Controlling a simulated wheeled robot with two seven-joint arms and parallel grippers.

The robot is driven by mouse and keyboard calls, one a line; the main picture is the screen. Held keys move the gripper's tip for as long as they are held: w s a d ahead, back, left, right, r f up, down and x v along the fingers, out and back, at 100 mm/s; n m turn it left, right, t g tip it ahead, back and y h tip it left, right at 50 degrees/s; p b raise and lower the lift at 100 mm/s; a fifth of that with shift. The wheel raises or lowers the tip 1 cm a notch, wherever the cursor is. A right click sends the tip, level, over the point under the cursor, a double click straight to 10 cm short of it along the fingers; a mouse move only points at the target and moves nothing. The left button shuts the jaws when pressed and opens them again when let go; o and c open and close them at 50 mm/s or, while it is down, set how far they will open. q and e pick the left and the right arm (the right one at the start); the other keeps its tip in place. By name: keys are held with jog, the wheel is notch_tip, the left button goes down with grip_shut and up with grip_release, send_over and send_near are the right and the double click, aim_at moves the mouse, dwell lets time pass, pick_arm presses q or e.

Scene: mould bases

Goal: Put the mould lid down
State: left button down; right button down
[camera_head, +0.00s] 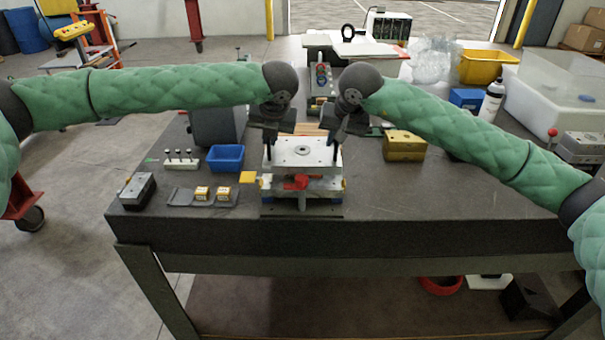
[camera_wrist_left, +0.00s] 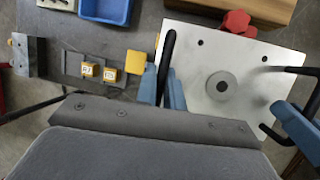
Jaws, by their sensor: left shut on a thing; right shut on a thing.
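The mould lid is a pale metal plate (camera_head: 302,151) with a round fitting in its middle and a dark upright handle at each side. It lies level over the mould base (camera_head: 325,187). A red part shows between them; I cannot tell whether the lid rests on anything. My left gripper (camera_head: 271,137) is shut on the left handle, and my right gripper (camera_head: 339,138) on the right handle. In the left wrist view, blue fingers (camera_wrist_left: 163,88) close around the black handle beside the lid (camera_wrist_left: 205,65). The right gripper's blue fingers (camera_wrist_left: 292,125) show at the right.
A blue bin (camera_head: 226,157), a grey tray with yellow blocks (camera_head: 180,197) and a dark block (camera_head: 137,190) lie left of the mould. A yellow block (camera_head: 404,146) stands to the right. The front right of the bench (camera_head: 440,190) is clear.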

pick_arm(q)
jog(key=shift+a+f+b, duration=0.15)
jog(key=shift+f+b, duration=0.15)
jog(key=shift+b, duration=0.05)
pick_arm(e)
jog(key=shift+w+d+f, duration=0.1)
jog(key=shift+f, duration=0.25)
